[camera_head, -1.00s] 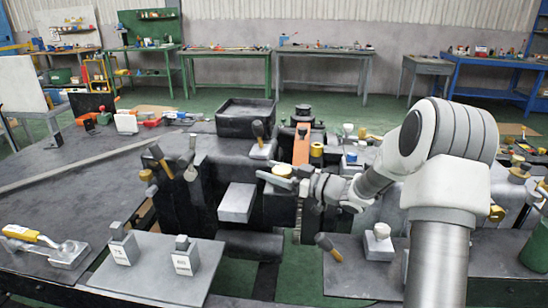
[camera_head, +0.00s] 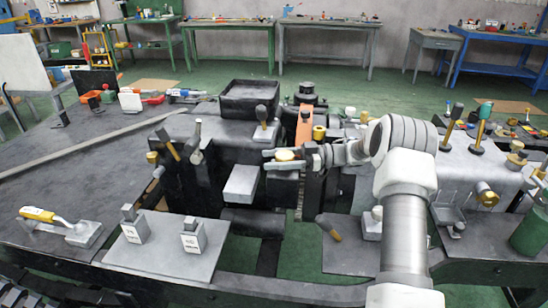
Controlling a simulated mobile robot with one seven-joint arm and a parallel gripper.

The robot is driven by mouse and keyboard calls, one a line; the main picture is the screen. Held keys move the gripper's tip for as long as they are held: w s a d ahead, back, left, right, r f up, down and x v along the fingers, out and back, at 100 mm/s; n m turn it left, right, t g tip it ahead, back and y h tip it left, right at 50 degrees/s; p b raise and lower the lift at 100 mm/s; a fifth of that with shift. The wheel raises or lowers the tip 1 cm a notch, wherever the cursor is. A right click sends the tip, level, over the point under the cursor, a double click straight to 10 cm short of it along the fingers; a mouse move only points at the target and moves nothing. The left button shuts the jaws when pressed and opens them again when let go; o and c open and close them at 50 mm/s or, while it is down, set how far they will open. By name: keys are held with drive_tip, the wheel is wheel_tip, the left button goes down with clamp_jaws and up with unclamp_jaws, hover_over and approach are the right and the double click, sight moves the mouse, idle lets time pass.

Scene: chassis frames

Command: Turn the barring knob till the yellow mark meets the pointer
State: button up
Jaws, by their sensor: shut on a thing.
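My gripper (camera_head: 284,160) is at the middle of the dark machine block, reaching in from the right. I cannot make out a separate pointer, nor whether the yellow meets one.
An orange upright bar (camera_head: 304,126) stands just behind my gripper. A grey block (camera_head: 240,182) juts out to its left. A black tray (camera_head: 250,97) sits at the back. Two labelled blocks stand on a front-left plate (camera_head: 165,255).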

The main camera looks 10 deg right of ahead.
idle(0.4)
drive_tip(key=o, duration=1.4)
drive_tip(key=shift+c, duration=0.2)
wheel_tip(320, 180, up, 5)
drive_tip(key=shift+f+p, duration=0.15)
drive_tip(key=shift+p, duration=0.45)
drive_tip(key=s+d+r+p, duration=0.1)
drive_tip(key=s+d+r, duration=0.4)
drive_tip(key=d, duration=0.5)
drive_tip(key=shift+s+r, duration=0.3)
drive_tip(key=shift+r, duration=0.35)
drive_tip(key=shift+d, duration=0.1)
